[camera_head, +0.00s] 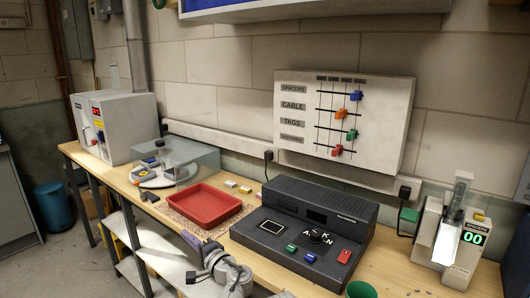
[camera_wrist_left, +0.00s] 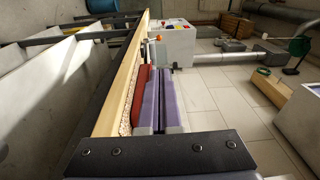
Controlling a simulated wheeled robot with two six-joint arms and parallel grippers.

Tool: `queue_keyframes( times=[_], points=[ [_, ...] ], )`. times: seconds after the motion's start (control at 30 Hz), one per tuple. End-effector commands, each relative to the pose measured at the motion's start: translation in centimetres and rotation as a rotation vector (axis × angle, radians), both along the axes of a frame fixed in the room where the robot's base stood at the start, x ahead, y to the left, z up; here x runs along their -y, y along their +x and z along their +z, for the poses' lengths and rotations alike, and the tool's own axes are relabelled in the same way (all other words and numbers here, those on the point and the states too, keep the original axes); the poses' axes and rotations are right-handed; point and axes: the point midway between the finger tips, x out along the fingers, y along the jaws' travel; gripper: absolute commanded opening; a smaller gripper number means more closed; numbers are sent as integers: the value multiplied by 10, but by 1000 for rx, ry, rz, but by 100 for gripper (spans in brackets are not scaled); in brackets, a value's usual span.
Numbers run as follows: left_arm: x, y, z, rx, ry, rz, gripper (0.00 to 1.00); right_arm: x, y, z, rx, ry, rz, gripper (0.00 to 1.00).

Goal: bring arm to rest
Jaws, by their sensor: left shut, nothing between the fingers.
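My left arm (camera_head: 228,272) stands at the front edge of the bench in the head view, low in the picture. My right gripper is not seen.
A black console (camera_head: 310,226) with knob and buttons stands right of the tray. A clear-covered device (camera_head: 180,163) and white box (camera_head: 115,126) stand left. A spacer dispenser (camera_head: 452,240) is at right.

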Motion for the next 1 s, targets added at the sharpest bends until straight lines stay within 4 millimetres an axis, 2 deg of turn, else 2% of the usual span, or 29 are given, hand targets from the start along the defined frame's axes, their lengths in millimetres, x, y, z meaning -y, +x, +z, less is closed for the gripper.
queue_keyframes(
  times=[0.27,0.47,0.53,0.73,0.83,1.0],
  points=[
    [-2,-22,-40,-58,-189,62,0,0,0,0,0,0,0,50],
    [6,-51,-88,-150,-406,130,0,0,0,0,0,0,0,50],
    [13,-67,-111,-203,-508,164,0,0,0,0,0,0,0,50],
    [62,-131,-181,-436,-853,265,0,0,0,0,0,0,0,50],
    [90,-160,-202,-549,-986,298,0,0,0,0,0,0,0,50],
    [132,-202,-221,-722,-1156,332,0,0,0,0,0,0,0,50]
  ],
)
